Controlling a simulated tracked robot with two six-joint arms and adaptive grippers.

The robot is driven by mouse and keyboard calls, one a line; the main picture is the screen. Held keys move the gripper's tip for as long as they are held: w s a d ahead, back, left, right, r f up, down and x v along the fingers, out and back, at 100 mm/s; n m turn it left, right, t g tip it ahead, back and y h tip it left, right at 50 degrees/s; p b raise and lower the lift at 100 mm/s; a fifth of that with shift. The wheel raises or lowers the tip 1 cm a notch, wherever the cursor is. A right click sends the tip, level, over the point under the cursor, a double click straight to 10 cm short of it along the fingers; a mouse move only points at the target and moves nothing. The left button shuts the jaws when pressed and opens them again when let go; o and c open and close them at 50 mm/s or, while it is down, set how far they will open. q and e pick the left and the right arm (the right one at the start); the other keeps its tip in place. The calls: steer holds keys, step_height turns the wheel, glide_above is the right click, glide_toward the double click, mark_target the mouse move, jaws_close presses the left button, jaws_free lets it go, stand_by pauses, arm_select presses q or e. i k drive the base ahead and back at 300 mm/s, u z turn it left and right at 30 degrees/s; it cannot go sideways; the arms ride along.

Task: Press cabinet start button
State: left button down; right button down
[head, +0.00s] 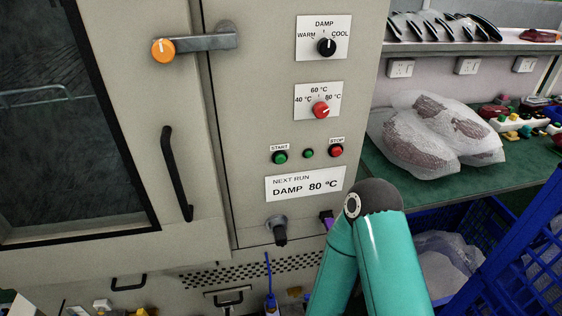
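The cabinet (225,170) is beige and fills the left and middle of the head view. Its green start button (280,157) sits under a START label on the front panel. A smaller green button or lamp (308,153) is to its right. The red stop button (336,151) is further right, under a STOP label. A teal arm of mine (385,255) with a dark grey joint rises from the bottom, right of and below the buttons, and does not cover them. Neither gripper can be made out.
A black knob (326,46) and a red knob (320,110) sit above the buttons. A card (305,184) reads "NEXT RUN DAMP 80 °C". A dark rotary switch (278,230) sticks out below. Wrapped parts (432,135) lie on the green bench, with blue crates (535,255) at right.

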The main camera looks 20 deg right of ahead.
mark_target(280, 159)
steer(key=u, duration=0.7)
steer(key=k, duration=1.15)
steer(key=z, duration=0.65)
steer(key=i, duration=1)
steer(key=u, duration=0.05)
